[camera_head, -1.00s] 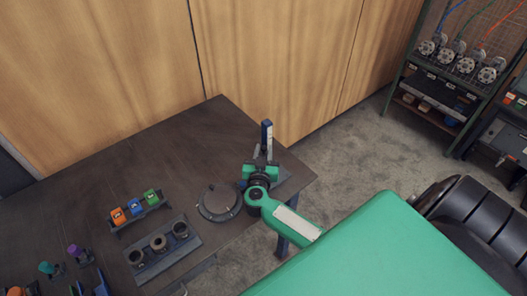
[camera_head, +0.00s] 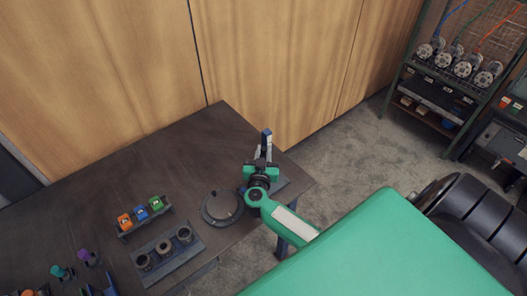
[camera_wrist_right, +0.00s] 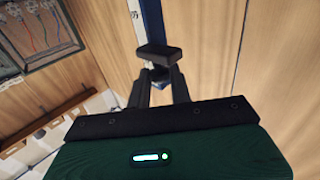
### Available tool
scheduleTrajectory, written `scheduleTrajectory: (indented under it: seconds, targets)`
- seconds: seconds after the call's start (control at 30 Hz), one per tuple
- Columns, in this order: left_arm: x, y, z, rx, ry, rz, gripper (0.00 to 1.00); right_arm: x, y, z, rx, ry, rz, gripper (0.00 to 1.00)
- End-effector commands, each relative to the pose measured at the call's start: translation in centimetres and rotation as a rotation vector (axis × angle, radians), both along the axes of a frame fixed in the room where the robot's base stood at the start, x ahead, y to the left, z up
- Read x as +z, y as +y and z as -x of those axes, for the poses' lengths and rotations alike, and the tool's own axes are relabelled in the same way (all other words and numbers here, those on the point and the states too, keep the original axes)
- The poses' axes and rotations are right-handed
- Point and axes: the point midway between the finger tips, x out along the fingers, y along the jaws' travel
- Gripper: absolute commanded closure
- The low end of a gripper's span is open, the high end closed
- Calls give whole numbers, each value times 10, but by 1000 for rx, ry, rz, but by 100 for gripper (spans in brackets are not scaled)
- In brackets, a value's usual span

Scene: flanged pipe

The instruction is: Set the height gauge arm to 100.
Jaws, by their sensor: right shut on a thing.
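The height gauge stands near the right corner of the dark table, with an upright blue column (camera_head: 267,139). In the right wrist view the column (camera_wrist_right: 152,20) rises behind my fingers, with a pale scale strip along its left side. A black block, which looks like the gauge arm (camera_wrist_right: 158,53), sits across the column at my fingertips. My right gripper (camera_head: 262,162) is at the gauge, just in front of the column. Its two dark fingers (camera_wrist_right: 160,82) are shut on the block. The scale reading is too small to tell. My left gripper is out of view.
A round dark disc (camera_head: 222,207) lies just left of the gauge. A rack of coloured blocks (camera_head: 143,229) and a holder with round rings (camera_head: 148,274) stand farther left. Wooden panels (camera_head: 280,60) rise behind the table. A shelf (camera_head: 420,118) stands at the far right.

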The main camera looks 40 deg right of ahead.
Motion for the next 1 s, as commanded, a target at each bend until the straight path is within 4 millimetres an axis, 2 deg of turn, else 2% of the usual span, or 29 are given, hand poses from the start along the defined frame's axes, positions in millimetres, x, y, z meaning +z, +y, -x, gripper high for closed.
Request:
scheduleTrajectory:
  seconds: [0.2, 0.23, 0.33, 0.73, 0.87, 1.0]
  targets:
    - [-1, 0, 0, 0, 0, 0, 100, -1, 0, 0, 0, -2, 1, 100]
    - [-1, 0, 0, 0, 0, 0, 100, -1, 0, 0, 0, -2, 1, 77]
    - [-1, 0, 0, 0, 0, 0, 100, -1, 0, 0, 0, -1, 1, 57]
    - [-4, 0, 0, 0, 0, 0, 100, -3, 5, 6, 1, 1, 0, 57]
    - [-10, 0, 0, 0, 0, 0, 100, -5, 19, 22, 0, 0, -3, 57]
    - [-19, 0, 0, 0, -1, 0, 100, -5, 40, 47, 0, 0, -4, 57]
